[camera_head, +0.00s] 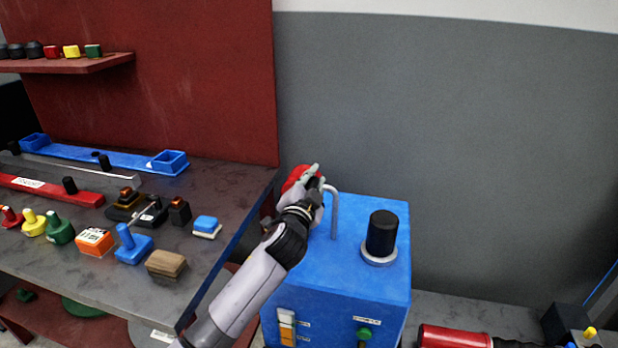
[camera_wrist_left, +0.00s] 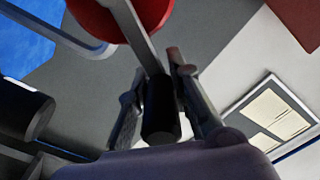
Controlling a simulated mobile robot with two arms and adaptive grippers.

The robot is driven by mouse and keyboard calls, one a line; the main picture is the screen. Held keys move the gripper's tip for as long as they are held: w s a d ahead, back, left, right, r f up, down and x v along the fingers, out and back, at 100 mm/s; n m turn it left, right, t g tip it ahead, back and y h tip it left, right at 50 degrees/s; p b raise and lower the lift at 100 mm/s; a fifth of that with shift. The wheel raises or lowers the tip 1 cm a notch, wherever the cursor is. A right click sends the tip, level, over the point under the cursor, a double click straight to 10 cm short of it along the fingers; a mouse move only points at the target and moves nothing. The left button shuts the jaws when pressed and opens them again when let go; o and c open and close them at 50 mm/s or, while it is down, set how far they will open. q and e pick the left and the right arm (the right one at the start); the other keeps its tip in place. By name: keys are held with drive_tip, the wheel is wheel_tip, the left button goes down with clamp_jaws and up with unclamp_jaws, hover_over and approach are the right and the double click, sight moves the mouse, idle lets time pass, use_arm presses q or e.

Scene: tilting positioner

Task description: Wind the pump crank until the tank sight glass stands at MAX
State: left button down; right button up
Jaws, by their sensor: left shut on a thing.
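The blue pump box (camera_head: 330,270) stands right of the workbench. Its crank has a red hub (camera_head: 296,178), which also shows at the top of the left wrist view (camera_wrist_left: 150,15). My left gripper (camera_head: 315,182) is at the crank, above the box's left side. In the left wrist view its fingers (camera_wrist_left: 160,105) are shut around the black crank handle (camera_wrist_left: 160,115) at the end of the grey crank arm (camera_wrist_left: 140,35). The sight glass (camera_head: 287,325) is on the box's front, with a white upper part and orange below; its marks are too small to read. My right gripper is not in view.
A grey bent pipe (camera_head: 334,210) and a black cylinder (camera_head: 382,235) rise from the box top. A green knob (camera_head: 364,334) is on its front. The bench (camera_head: 215,175) at left holds several tools and blocks. A red cylinder (camera_head: 452,338) lies at right.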

use_arm(q)
drive_tip(key=shift+d+f+m, duration=0.1)
drive_tip(key=shift+m, duration=0.3)
drive_tip(key=c, duration=1.5)
unclamp_jaws()
drive_tip(key=shift+o, duration=0.4)
drive_tip(key=shift+r, duration=0.2)
